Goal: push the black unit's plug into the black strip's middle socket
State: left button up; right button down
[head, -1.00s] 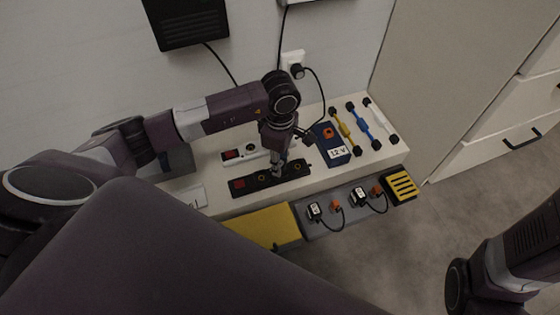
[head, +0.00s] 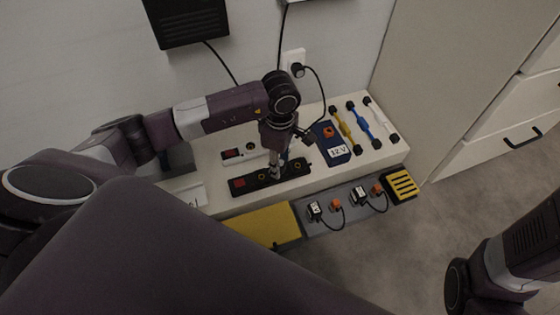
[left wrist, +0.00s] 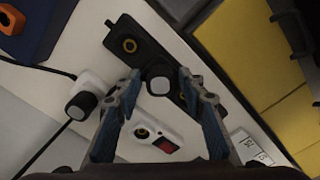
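The black strip (head: 245,184) lies along the front of the white bench top, with a red switch at its left end. My left gripper (head: 276,171) points down over its middle. In the left wrist view the left gripper (left wrist: 159,76) has its two fingers apart, one on each side of a black plug (left wrist: 158,82) with a grey face, with a small gap showing at each side. The plug stands at the middle of the black strip (left wrist: 145,57), with an end socket free beside it. The middle socket is hidden under the plug. How deep it sits cannot be told. The right gripper is out of view.
A white strip (head: 232,155) lies behind the black one. A blue 12 V box (head: 337,150) and several coloured bars stand to the right. A yellow bin (head: 265,225) and a grey tray with small plugs are in front. A black box (head: 186,22) hangs on the wall.

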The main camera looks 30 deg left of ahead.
pick_arm(q)
jog(key=shift+o, duration=0.4)
jog(key=shift+r, duration=0.1)
notch_tip(320, 180, up, 12)
